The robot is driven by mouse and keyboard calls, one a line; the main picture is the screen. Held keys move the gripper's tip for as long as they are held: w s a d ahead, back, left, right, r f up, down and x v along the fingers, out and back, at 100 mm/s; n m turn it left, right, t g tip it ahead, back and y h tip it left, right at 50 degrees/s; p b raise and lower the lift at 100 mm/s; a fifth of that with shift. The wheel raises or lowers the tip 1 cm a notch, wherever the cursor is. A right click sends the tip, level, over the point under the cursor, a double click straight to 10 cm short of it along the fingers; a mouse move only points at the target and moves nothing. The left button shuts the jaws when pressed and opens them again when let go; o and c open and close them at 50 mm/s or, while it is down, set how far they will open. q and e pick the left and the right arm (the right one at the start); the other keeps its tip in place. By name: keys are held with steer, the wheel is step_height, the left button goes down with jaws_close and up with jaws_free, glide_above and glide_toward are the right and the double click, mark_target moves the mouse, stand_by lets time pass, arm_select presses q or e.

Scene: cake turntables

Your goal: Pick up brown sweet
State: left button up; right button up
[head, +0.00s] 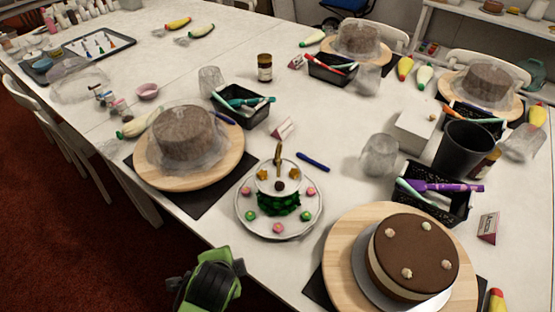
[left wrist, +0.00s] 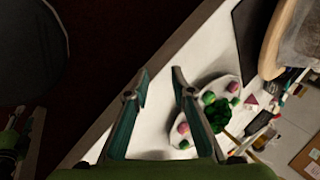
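The brown sweet (head: 279,186) appears as a small dark round piece on the small upper tier (head: 264,184) of a white cake stand. The stand's lower plate (head: 246,224) carries pink and green sweets around a dark green middle. Yellow pieces sit near the brown one. My left gripper shows as a green and black body (head: 208,280) at the bottom edge of the head view, left of and nearer than the stand. In the left wrist view its two fingers (left wrist: 161,72) are apart and empty, with the plate (left wrist: 228,82) to their right. I cannot pick out the brown sweet there. My right gripper is out of view.
A wooden board with a wrapped cake (head: 184,137) stands behind left of the stand. A brown cake (head: 414,252) on a board stands to the right. A blue pen (head: 313,161) lies behind the stand. The table's front edge runs between my left gripper and the stand.

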arm_select(q)
steer(key=w+d+r+m+t+y, duration=0.1)
steer(key=w+d+r+m+t, duration=0.3)
steer(key=w+d+r+m, duration=0.4)
steer(key=w+d+r+m+t, duration=0.3)
steer(key=d+r+m, duration=0.3)
steer(key=r+m, duration=0.45)
steer(key=shift+m, duration=0.75)
steer(key=x, duration=0.8)
steer(key=shift+w+d+f, duration=0.2)
steer(key=shift+f, duration=0.25)
steer(key=x, duration=0.5)
steer(key=shift+w+f+p, duration=0.2)
steer(key=shift+f+p, duration=0.15)
steer(key=shift+f, duration=0.1)
steer(key=c, duration=0.4)
steer(key=shift+r, duration=0.1)
